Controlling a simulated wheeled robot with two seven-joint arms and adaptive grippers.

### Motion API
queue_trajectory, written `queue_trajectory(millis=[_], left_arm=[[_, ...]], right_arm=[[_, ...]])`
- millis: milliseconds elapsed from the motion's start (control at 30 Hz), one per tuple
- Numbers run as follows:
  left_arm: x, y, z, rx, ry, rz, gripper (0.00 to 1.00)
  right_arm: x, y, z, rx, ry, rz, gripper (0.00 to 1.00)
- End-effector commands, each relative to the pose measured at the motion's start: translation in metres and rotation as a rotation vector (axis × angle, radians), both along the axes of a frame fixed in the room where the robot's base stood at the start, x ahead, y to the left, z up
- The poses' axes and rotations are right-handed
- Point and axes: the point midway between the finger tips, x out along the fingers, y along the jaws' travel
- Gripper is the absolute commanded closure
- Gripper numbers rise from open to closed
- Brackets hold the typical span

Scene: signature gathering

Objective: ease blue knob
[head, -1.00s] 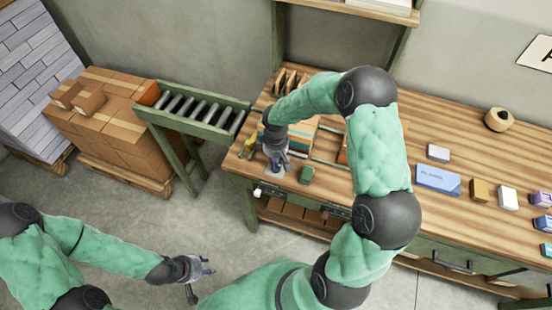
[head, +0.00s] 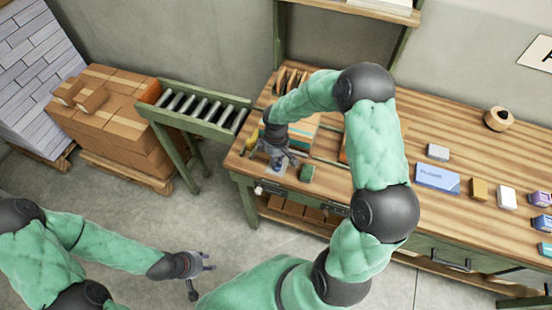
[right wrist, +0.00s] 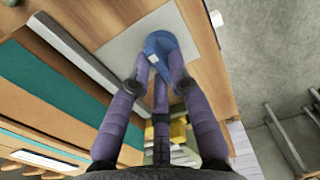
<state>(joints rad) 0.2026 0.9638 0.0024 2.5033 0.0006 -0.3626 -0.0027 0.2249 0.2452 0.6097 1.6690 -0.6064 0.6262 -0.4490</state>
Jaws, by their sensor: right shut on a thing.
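The blue knob (right wrist: 160,48) shows in the right wrist view, on a pale grey plate (right wrist: 128,42) set on the wooden bench. My right gripper (right wrist: 160,82) is shut on the knob, with its fingers around the knob's near part. In the head view my right gripper (head: 277,160) points down at the bench's left end, and it largely hides the knob there. My left gripper (head: 208,262) is open and empty, low over the floor in front of the bench.
A yellow object (right wrist: 178,130) is close by in the wrist view. Boxes and a tape roll (head: 498,119) stand further right. A roller conveyor (head: 203,108) adjoins the bench's left end.

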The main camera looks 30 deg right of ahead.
Motion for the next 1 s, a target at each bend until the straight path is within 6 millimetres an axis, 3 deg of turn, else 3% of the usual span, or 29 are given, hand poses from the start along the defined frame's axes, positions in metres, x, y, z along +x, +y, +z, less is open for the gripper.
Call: queue_trajectory(millis=[33, 100, 567, 1000], left_arm=[[0.0, 0.0, 0.0, 0.0, 0.0, 0.0, 0.6], [0.0, 0.0, 0.0, 0.0, 0.0, 0.0, 0.6], [0.0, 0.0, 0.0, 0.0, 0.0, 0.0, 0.6], [0.0, 0.0, 0.0, 0.0, 0.0, 0.0, 0.6]], right_arm=[[0.0, 0.0, 0.0, 0.0, 0.0, 0.002, 0.75], [0.0, 0.0, 0.0, 0.0, 0.0, 0.001, 0.56], [0.001, -0.001, 0.009, -0.002, -0.002, 0.0, 0.56], [0.001, 0.0, 0.089, -0.001, -0.003, 0.0, 0.56]])
